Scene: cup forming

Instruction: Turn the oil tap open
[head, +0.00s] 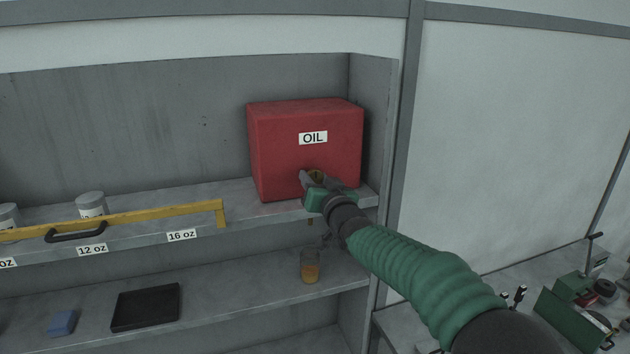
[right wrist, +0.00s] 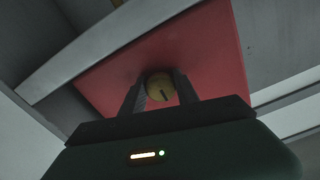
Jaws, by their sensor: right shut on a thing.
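A red box labelled OIL (head: 330,150) stands on the upper shelf near its right end. The brass tap (head: 316,176) is low on the box's front; its round knob (right wrist: 160,87) also shows in the right wrist view. My right gripper (head: 311,182) is shut on the tap knob, with one finger on each side of it. A dark slot on the knob's face is tilted slightly from upright. A cup with amber content (head: 310,267) stands on the lower shelf, below the tap. My left gripper is not in view.
A yellow rail with a black handle (head: 76,233) runs along the upper shelf's front at the left. Grey-white cans (head: 91,204) stand behind it. A black tray (head: 146,307) and a blue block (head: 62,322) lie on the lower shelf. A cabinet wall (head: 398,130) bounds the right.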

